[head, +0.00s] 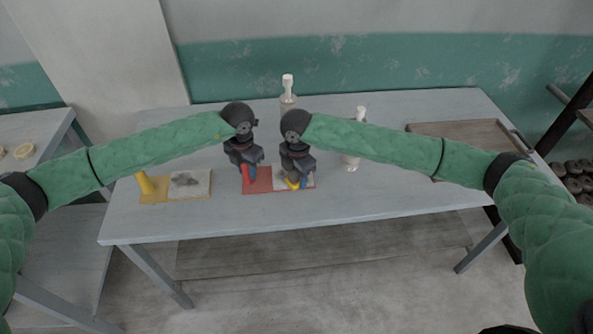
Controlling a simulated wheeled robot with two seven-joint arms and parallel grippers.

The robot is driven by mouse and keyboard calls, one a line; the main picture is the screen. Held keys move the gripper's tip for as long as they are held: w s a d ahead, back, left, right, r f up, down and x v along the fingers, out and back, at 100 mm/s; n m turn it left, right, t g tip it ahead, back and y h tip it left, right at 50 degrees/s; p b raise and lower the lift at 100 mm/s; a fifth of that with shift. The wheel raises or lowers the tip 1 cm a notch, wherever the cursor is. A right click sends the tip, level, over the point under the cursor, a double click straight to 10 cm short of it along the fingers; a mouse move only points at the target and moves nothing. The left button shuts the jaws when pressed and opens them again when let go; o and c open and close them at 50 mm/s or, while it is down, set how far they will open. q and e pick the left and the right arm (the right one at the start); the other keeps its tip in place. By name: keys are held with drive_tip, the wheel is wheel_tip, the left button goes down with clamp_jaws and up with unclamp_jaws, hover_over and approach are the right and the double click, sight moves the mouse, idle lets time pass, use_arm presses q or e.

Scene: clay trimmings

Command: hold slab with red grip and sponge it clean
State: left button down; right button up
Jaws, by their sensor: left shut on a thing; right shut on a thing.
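The slab with the red grip lies on the table. Its red part (258,186) is on the left and its pale grey face (279,184), with a dark smudge, is on the right. My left gripper (248,172) is shut on the upright red grip (245,172) at the red end. My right gripper (294,178) is shut on a small yellow sponge (293,185), low over the pale face. I cannot tell whether the sponge touches the slab. The grippers hide parts of the slab and most of the sponge.
A second slab (201,180) with a yellow grip (145,182) and dark smudge lies left. Pale bottles stand behind (288,100) and to the right (351,162). A brown tray (430,127) is at the far right. The table's (390,205) front right is clear.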

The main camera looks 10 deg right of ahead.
sight(284, 186)
drive_tip(key=shift+s, duration=0.45)
drive_tip(key=shift+a+f, duration=0.1)
drive_tip(key=shift+a, duration=0.95)
drive_tip(key=shift+w+d, duration=0.1)
drive_tip(key=shift+w, duration=4.95)
drive_tip(key=shift+a, duration=1.05)
drive_tip(key=shift+s+r, duration=0.2)
drive_tip(key=shift+s, duration=3.2)
drive_tip(key=shift+s+f, duration=0.2)
drive_tip(key=shift+s, duration=1.45)
drive_tip(key=shift+r, duration=0.1)
drive_tip(key=shift+r, duration=2.95)
